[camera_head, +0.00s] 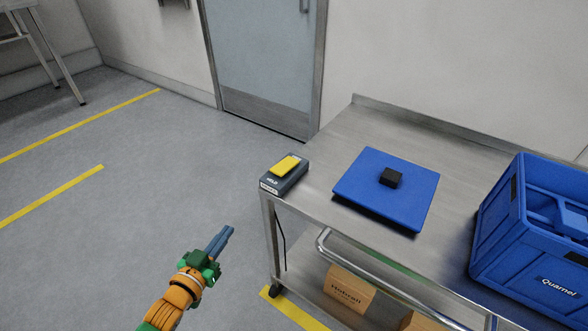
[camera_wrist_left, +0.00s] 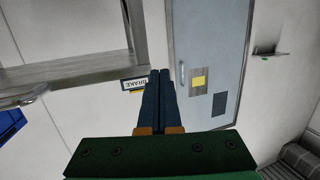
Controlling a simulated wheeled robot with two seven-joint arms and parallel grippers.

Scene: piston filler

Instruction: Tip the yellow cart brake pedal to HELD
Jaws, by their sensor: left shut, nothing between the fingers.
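The yellow brake pedal (camera_head: 286,165) sits on top of a dark grey box (camera_head: 292,180) at the near left corner of the steel cart (camera_head: 330,142). The word HELD is printed on the box's near face, with a small white label below it. My left gripper (camera_head: 231,229) is shut and empty, out over the floor to the left of the cart and apart from the pedal. In the left wrist view its shut fingers (camera_wrist_left: 160,72) point ahead, and a BRAKE label (camera_wrist_left: 134,84) with a thin yellow strip (camera_wrist_left: 137,92) shows just left of them.
A blue plate (camera_head: 360,188) with a small black block (camera_head: 391,177) lies on the cart. A blue crate (camera_head: 520,235) stands at its right. A metal handle rail (camera_head: 375,268) runs along the near side, above a cardboard box (camera_head: 349,290). Floor left of the cart is clear.

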